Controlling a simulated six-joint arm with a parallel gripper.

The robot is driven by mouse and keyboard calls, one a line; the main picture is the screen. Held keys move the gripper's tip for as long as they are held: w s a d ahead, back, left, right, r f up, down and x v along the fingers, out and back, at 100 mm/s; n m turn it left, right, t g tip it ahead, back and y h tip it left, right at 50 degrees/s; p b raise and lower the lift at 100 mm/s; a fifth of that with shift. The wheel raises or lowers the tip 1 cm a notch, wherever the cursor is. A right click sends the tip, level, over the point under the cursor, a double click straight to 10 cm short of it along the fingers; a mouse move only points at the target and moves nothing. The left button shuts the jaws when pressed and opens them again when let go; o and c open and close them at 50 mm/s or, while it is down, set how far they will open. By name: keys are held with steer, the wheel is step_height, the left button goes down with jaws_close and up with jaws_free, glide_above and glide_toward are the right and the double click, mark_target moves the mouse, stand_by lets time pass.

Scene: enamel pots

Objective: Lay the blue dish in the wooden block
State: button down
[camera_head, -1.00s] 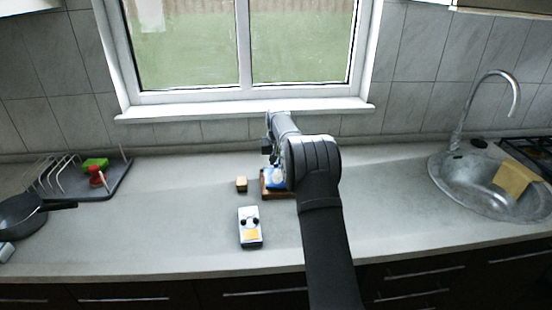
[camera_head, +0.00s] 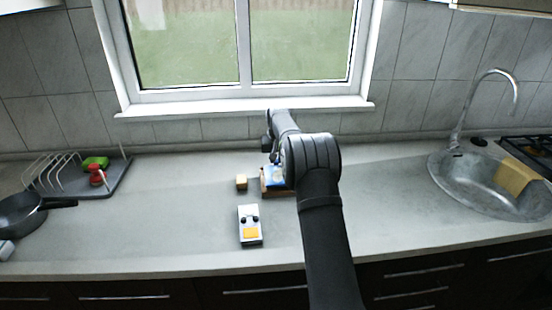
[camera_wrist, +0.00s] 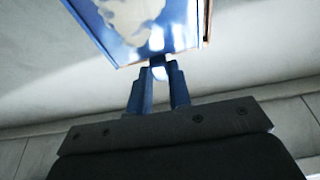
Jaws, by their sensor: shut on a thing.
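The blue dish (camera_wrist: 125,52) shows large in the wrist view, with a pale patch on its surface. My gripper (camera_wrist: 158,66) is shut on the dish's near edge. In the head view the blue dish (camera_head: 276,177) is over the wooden block (camera_head: 264,187), partly hidden by my arm. A thin brown edge, likely the wooden block (camera_wrist: 208,22), shows beside the dish at the right in the wrist view. I cannot tell whether the dish rests fully in the block. My fingertips are hidden behind my arm in the head view.
A small wooden cube (camera_head: 241,182) stands left of the block. A dish rack (camera_head: 75,175) and a pan (camera_head: 18,214) are at the left, a sink (camera_head: 485,187) at the right.

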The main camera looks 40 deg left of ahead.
steer(key=shift+f, duration=0.85)
steer(key=c, duration=1.3)
jaws_free()
steer(key=shift+o, duration=0.2)
steer(key=v, duration=1.7)
steer(key=shift+r, duration=0.2)
steer(key=shift+d+f, duration=0.1)
steer(key=x, duration=1.7)
